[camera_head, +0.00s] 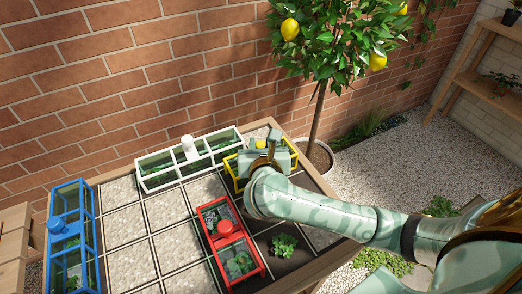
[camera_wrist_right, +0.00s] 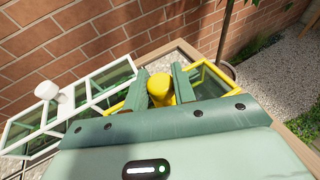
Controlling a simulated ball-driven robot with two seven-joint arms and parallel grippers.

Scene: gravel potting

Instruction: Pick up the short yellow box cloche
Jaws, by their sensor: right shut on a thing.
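The short yellow box cloche (camera_head: 237,178) stands at the back right of the gridded table, largely hidden by my right gripper in the head view. In the right wrist view its yellow frame (camera_wrist_right: 208,68) and round yellow knob (camera_wrist_right: 160,88) show. My right gripper (camera_head: 265,150) is over the cloche. In the right wrist view its two fingers (camera_wrist_right: 160,84) are on either side of the knob, shut on it. I cannot tell whether the cloche is lifted off the table. My left gripper is not in view.
A white cloche (camera_head: 188,148) stands close on the left of the yellow one. A red cloche (camera_head: 228,238) is nearer, and a blue one (camera_head: 72,232) is at the left edge. A lemon tree (camera_head: 320,100) rises behind the table. Gravel squares (camera_head: 125,225) are open in the middle.

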